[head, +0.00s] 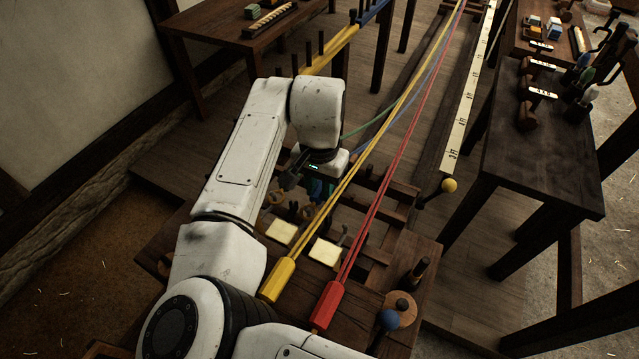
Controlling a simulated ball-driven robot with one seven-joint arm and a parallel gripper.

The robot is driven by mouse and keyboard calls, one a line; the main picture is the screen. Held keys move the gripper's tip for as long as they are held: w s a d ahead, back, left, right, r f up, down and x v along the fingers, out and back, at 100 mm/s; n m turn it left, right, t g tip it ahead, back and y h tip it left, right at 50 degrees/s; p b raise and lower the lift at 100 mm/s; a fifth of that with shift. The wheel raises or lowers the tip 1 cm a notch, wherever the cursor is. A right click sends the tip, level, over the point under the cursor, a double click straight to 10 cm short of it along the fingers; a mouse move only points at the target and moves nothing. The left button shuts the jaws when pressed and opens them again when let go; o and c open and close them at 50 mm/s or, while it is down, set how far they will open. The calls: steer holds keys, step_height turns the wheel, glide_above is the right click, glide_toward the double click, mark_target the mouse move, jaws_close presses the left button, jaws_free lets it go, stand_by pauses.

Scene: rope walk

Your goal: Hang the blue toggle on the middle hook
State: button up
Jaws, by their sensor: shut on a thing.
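My gripper (297,178) points down over the wooden frame, left of the yellow and red ropes, mostly hidden by my white wrist. It appears shut on the blue toggle, of which a small blue-teal patch (318,188) shows just below the wrist. A blue rope (388,138) runs from behind the wrist to the back. Small dark hooks (309,212) stand on the frame below the gripper; which one is the middle hook is hard to tell. The toggle appears above them, and any contact is hidden.
A yellow toggle (278,280) and a red toggle (327,304) hang at the front with taut ropes. A green rope (370,128) runs behind my wrist. A dark table (545,160) stands right, with tools.

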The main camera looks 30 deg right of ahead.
steer(key=o, duration=1)
steer(key=shift+c, duration=0.2)
steer(key=shift+r, duration=0.1)
step_height(320, 180, up, 8)
steer(key=p, duration=0.7)
stand_by(0.4)
